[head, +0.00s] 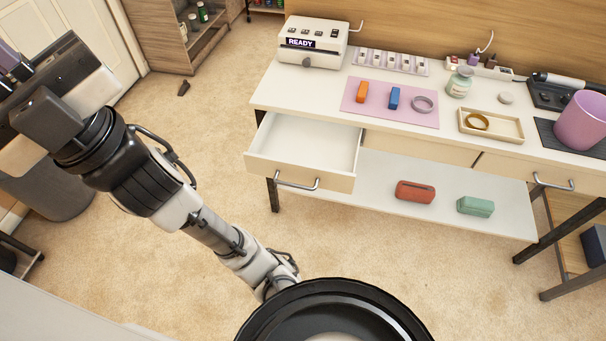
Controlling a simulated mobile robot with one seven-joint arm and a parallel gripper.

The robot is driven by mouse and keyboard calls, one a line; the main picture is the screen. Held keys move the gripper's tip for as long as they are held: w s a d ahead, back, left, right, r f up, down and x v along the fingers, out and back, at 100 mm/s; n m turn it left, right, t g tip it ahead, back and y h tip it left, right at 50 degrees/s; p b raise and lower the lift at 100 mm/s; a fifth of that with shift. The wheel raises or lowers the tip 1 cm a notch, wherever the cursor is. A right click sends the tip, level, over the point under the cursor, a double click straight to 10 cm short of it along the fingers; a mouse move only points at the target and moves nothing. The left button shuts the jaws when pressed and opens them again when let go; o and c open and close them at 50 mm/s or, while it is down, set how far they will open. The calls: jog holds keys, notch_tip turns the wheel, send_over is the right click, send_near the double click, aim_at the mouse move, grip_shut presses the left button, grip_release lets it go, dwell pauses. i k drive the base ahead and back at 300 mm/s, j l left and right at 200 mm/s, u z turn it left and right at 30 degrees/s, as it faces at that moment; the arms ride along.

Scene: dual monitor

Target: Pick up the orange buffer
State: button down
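The orange buffer, a small orange block (361,91), stands on a pink mat (421,118) on the white desk (292,88). A similar blue block (394,98) is just to its right, apart from it. My arm rises at the left of the head view, away from the desk and over the floor. Its upper end is at the left edge of the picture, and no fingertips can be made out. Nothing touches the orange block.
A grey ring (422,104) shares the mat. A white device reading READY (311,43) stands behind left; a switch strip (391,62) lies behind. A jar (460,82), tray (491,135) and pink cup (581,121) are right. An open, empty drawer (302,178) juts out below.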

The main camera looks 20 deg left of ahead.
aim_at(362, 89)
jog(key=i+j, duration=0.1)
jog(key=j, duration=0.35)
jog(key=i+j, duration=0.15)
jog(key=j, duration=0.3)
jog(key=i+j, duration=0.1)
jog(key=j, duration=0.3)
jog(key=i+j, duration=0.15)
jog(key=j, duration=0.3)
jog(key=i+j+z, duration=0.1)
jog(key=j, duration=0.35)
jog(key=i+j, duration=0.1)
jog(key=j, duration=0.35)
jog(key=i+j, duration=0.1)
jog(key=j, duration=0.35)
jog(key=i+z, duration=0.1)
jog(key=z, duration=1.15)
jog(key=i+z, duration=0.35)
jog(key=i+l, duration=0.05)
